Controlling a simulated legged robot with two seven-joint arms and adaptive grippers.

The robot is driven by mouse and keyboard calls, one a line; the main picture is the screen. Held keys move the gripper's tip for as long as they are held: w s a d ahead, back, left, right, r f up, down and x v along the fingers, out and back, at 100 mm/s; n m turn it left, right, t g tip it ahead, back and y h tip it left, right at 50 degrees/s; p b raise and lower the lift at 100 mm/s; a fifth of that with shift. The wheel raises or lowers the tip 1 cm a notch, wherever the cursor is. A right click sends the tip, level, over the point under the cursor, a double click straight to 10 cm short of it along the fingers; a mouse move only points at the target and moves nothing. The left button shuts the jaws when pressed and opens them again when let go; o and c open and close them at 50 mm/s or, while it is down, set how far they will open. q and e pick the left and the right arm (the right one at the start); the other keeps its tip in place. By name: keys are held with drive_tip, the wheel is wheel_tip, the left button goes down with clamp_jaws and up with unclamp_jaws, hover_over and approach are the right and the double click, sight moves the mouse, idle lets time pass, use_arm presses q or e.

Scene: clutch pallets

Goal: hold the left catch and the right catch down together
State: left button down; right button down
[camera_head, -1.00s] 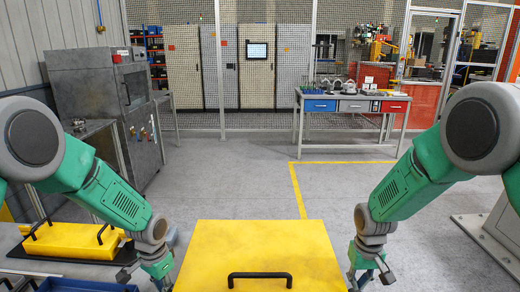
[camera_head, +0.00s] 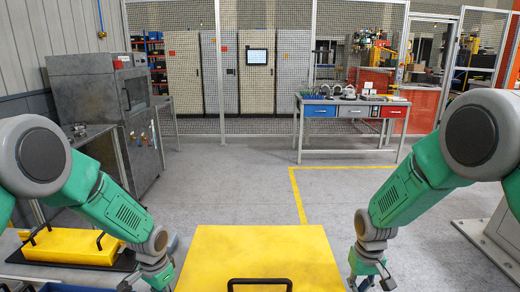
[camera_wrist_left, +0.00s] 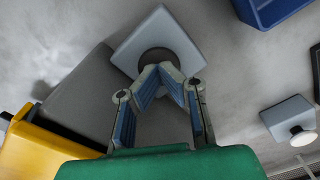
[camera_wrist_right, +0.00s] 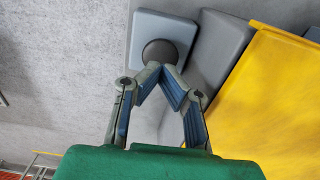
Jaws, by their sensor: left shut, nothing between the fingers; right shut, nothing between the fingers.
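In the left wrist view a pale grey square plate with a dark round knob, which looks like the left catch (camera_wrist_left: 165,28), lies beyond my left gripper (camera_wrist_left: 162,70). The fingertips are shut together and overlap the knob. In the right wrist view a similar plate with a dark knob, seemingly the right catch (camera_wrist_right: 160,23), lies at the tips of my shut right gripper (camera_wrist_right: 160,70). I cannot tell whether either knob is touched or pressed. In the head view both grippers are low, either side of a yellow box (camera_head: 262,250); the catches are not visible there.
The yellow box has a black handle (camera_head: 260,281). Another yellow case (camera_head: 75,247) lies on a bench at left. A grey block with a white knob (camera_wrist_left: 290,120) and a blue bin (camera_wrist_left: 272,10) show in the left wrist view. Open floor lies ahead.

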use_arm(q)
drive_tip(key=shift+s+f, duration=0.1)
use_arm(e)
drive_tip(key=shift+f, duration=0.15)
drive_tip(key=shift+f, duration=1.8)
use_arm(q)
drive_tip(key=shift+s, duration=0.1)
use_arm(e)
drive_tip(key=shift+f, duration=0.1)
idle(0.3)
use_arm(q)
drive_tip(key=shift+r, duration=3.6)
use_arm(e)
drive_tip(key=shift+s, duration=0.1)
use_arm(q)
drive_tip(key=shift+w, duration=0.2)
use_arm(e)
drive_tip(key=shift+r, duration=3.55)
use_arm(q)
drive_tip(key=shift+f, duration=0.1)
